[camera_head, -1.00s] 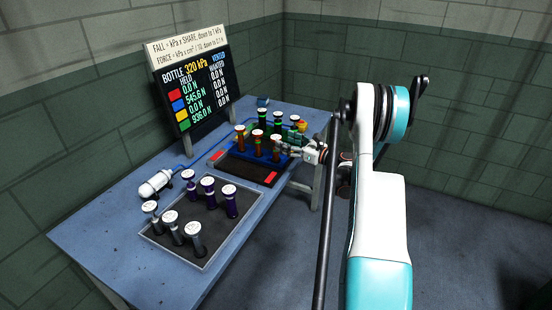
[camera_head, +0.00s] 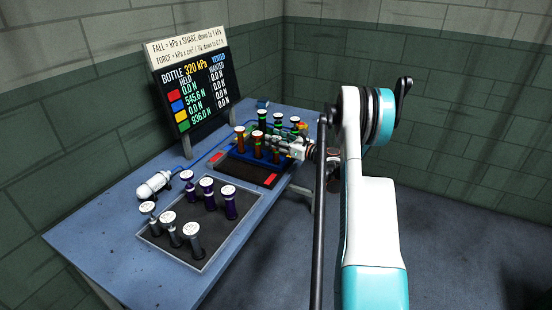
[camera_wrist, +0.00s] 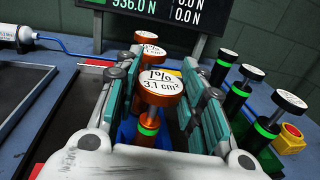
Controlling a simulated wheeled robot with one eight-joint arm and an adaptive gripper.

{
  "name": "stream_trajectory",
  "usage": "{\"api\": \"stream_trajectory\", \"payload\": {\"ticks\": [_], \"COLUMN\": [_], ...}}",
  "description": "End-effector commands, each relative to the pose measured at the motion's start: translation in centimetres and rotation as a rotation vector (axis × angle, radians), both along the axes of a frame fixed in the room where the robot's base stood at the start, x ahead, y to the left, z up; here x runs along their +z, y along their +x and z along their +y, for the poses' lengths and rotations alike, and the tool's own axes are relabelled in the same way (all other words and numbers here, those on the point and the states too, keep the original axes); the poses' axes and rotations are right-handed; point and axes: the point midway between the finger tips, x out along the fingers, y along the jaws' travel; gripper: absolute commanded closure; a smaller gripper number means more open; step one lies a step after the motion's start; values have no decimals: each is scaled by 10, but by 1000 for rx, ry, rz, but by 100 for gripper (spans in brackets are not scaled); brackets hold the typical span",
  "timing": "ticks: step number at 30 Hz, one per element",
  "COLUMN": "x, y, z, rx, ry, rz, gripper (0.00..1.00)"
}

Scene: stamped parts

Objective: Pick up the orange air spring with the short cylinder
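Three orange air springs with white round caps stand in a row in the blue tray on the table: a far one (camera_head: 240,140), a middle one (camera_head: 257,146) and a near one partly behind my gripper. In the head view my gripper (camera_head: 298,147) is at the tray's right side. I cannot tell which cylinder is short.
Several black springs with green bands (camera_wrist: 237,97) stand to the right of the fingers. A yellow and red button (camera_wrist: 290,138) is beyond them. A grey tray (camera_head: 180,262) holds purple and grey springs.

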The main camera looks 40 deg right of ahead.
Motion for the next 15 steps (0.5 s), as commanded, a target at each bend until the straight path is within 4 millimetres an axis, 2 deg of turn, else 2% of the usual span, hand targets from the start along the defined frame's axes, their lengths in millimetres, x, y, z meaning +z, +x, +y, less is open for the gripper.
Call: {"api": "stream_trajectory", "payload": {"ticks": [10,15], "x": [1,10], "y": [0,0], "z": [0,0], "rx": [0,0], "ry": [0,0], "rz": [0,0], "gripper": [100,100]}}
